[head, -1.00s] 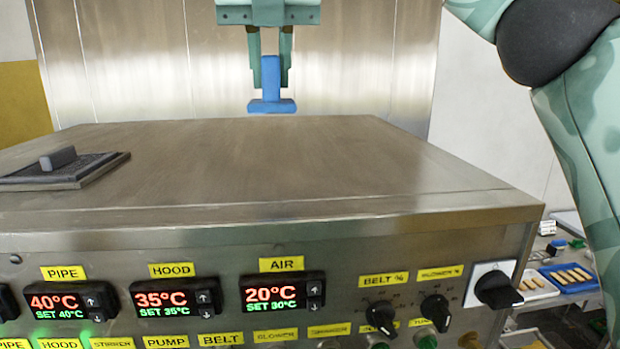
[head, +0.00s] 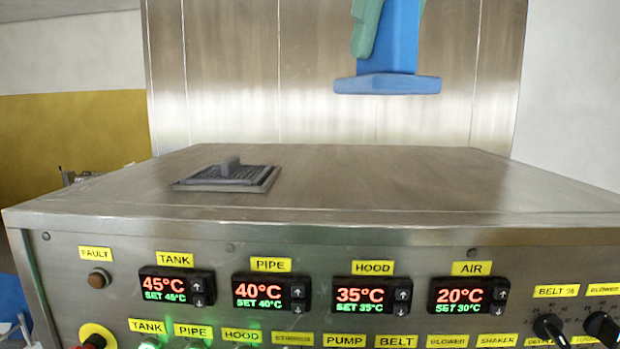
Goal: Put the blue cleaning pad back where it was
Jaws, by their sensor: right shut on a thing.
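The blue cleaning pad (head: 388,84) is at the top of the head view, with a flat base at the bottom and an upright blue handle above it. My right gripper (head: 376,30) is shut on the handle; a green finger shows against its left side, and the rest of the gripper is cut off by the top edge. The pad hangs upright in the air, apart from the steel machine top (head: 390,185) below it in the picture. My left gripper is not in view.
A dark grey mesh panel (head: 228,176) with a raised handle lies on the left part of the machine top; the rest of that top is clear. The machine's front carries temperature displays (head: 272,291), knobs (head: 550,328) and a red button (head: 95,342). A tall steel panel (head: 230,70) stands behind.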

